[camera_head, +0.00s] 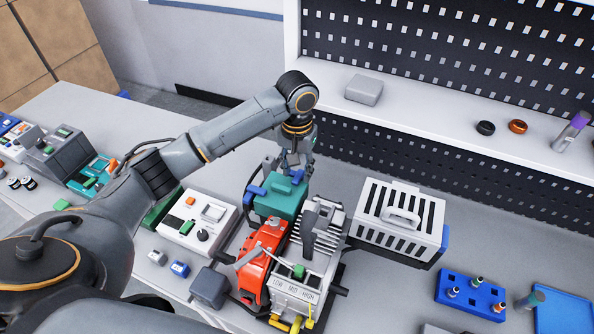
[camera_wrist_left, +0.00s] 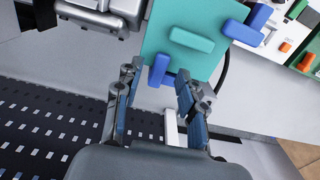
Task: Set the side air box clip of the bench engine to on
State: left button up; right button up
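The bench engine (camera_head: 318,232) stands on the table with a teal air box (camera_head: 279,205) at its back left; the box's top fills the upper middle of the left wrist view (camera_wrist_left: 208,62). One blue clip (camera_head: 256,190) is on the box's left side, at upper right in the wrist view (camera_wrist_left: 248,27). Another blue clip (camera_wrist_left: 158,70) is at the box edge facing my gripper. My left gripper (camera_head: 288,168) is at the box's far side, open. Its fingers (camera_wrist_left: 158,78) stand either side of that clip; contact cannot be told. My right gripper is not in view.
A white slotted case (camera_head: 398,220) stands right of the engine. A white control box (camera_head: 196,224) stands to its left. A blue socket tray (camera_head: 469,294) is at the lower right. A shelf with a grey box (camera_head: 364,89) and a perforated panel are behind.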

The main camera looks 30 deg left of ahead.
aim_at(297, 178)
pick_arm(q)
notch_tip(297, 178, up, 11)
jog(key=shift+f, duration=0.15)
dwell(0.6)
